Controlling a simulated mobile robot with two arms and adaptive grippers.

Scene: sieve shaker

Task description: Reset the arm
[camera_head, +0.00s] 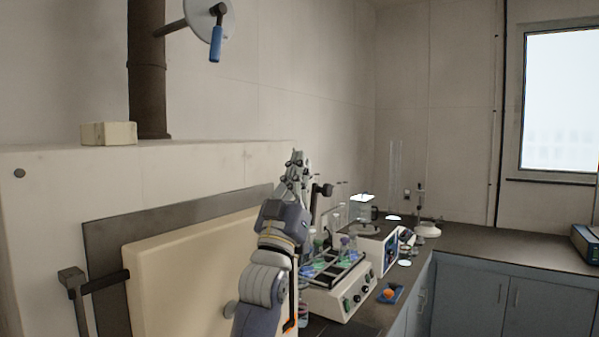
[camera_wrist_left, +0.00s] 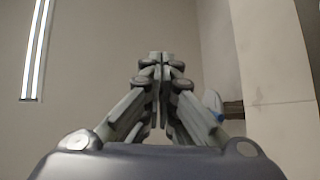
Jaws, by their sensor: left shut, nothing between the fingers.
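My left gripper (camera_head: 296,158) points upward at the top of my raised left arm, beside the cream panel in the head view. In the left wrist view, its fingers (camera_wrist_left: 160,62) meet at the tips, with nothing between them. My right gripper is in neither view.
A large cream cabinet (camera_head: 215,160) with an open panel door (camera_head: 190,262) stands at the left. A shaker with flasks (camera_head: 340,290) and a box-shaped instrument (camera_head: 372,250) sit on the dark counter (camera_head: 455,240) to the right of my arm. The air above the counter at the right is free.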

